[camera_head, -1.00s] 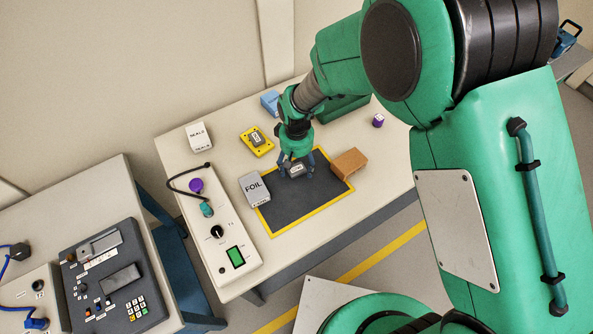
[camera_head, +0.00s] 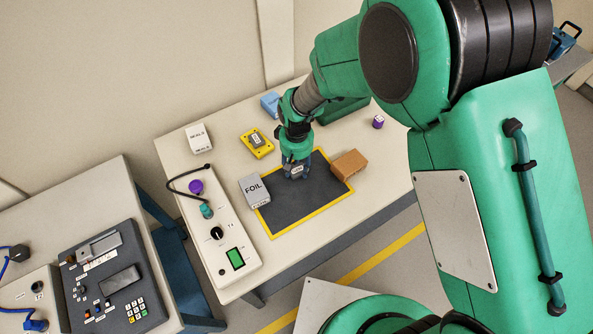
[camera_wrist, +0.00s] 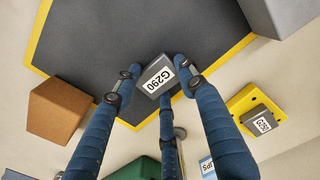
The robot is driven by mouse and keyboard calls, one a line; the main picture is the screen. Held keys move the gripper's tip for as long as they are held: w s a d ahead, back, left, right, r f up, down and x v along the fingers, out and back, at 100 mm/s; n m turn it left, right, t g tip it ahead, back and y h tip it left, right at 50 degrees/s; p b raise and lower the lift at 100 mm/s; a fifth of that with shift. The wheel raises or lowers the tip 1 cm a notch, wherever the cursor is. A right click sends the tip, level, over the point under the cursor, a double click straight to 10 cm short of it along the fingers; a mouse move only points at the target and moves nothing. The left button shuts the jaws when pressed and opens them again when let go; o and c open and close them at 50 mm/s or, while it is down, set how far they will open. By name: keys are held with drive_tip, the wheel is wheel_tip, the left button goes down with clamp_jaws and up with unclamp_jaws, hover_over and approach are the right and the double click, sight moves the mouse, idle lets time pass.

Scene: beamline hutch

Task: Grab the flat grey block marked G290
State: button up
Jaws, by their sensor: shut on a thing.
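The flat grey block marked G290 (camera_wrist: 157,73) shows in the wrist view with its white label facing the camera. It is between the fingers of my gripper (camera_wrist: 160,80), which are shut on it. In the head view my gripper (camera_head: 296,168) is over the far part of the dark mat, and the block (camera_head: 297,170) is partly hidden by the fingers. I cannot tell whether the block is touching the mat.
The dark mat (camera_head: 300,205) has a yellow border. A grey FOIL box (camera_head: 254,190) stands at its left and a brown block (camera_head: 349,164) at its right. Behind is a yellow holder (camera_head: 248,149) with another grey block, labelled G250 (camera_wrist: 261,124). A purple item (camera_head: 378,122) stands right.

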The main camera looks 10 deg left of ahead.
sight(296, 169)
drive_tip(key=shift+c, duration=0.2)
drive_tip(key=shift+r, duration=0.4)
wheel_tip(296, 169, up, 3)
drive_tip(key=shift+r+p, duration=0.1)
drive_tip(key=shift+p, duration=0.6)
drive_tip(key=s+d, duration=0.3)
drive_tip(key=s, duration=0.1)
drive_tip(key=s+d+p, duration=0.1)
drive_tip(key=s+d, duration=0.2)
drive_tip(key=s, duration=0.2)
drive_tip(key=s+d+r+p, duration=0.1)
drive_tip(key=s+d, duration=0.2)
drive_tip(key=s, duration=0.1)
drive_tip(key=shift+s, duration=0.2)
